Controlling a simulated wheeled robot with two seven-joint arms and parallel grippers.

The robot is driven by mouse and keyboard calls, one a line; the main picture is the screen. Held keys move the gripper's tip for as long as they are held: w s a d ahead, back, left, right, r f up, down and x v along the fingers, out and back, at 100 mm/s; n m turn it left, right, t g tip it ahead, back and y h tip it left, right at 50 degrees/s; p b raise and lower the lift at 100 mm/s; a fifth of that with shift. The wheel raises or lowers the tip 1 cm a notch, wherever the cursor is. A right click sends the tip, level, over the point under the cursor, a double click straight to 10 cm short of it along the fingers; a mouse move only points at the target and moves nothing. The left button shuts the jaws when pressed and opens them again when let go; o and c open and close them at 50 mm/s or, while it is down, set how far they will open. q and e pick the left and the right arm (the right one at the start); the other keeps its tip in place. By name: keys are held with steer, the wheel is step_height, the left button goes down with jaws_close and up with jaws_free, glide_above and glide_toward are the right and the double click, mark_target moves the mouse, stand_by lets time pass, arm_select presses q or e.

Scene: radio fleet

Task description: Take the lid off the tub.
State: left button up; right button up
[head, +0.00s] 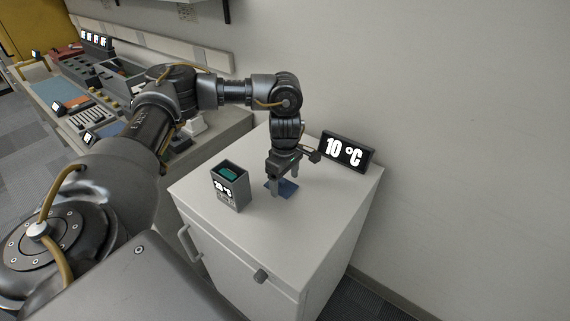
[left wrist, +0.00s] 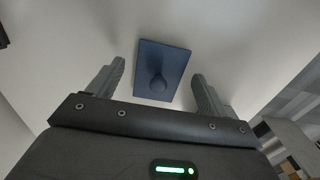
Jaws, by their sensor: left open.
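The tub (head: 231,190) is a small grey box standing upright on the white cabinet top, with a white-lettered label on its front. Its top is open and something teal shows inside. The lid (head: 289,188) is a flat dark blue square to the right of the tub, apart from it, and appears to lie on the cabinet top. My right gripper is out of view.
A black sign reading 10 °C (head: 347,151) stands behind the gripper near the wall. The white cabinet top (head: 325,190) is clear to the right and in front. A bench (head: 225,130) with trays and parts is at the left.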

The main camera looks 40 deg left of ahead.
mark_target(285, 187)
arm_select(q)
step_height(285, 187, up, 11)
stand_by(0.3)
steer(key=shift+r+p, duration=0.1)
steer(key=shift+p, duration=0.25)
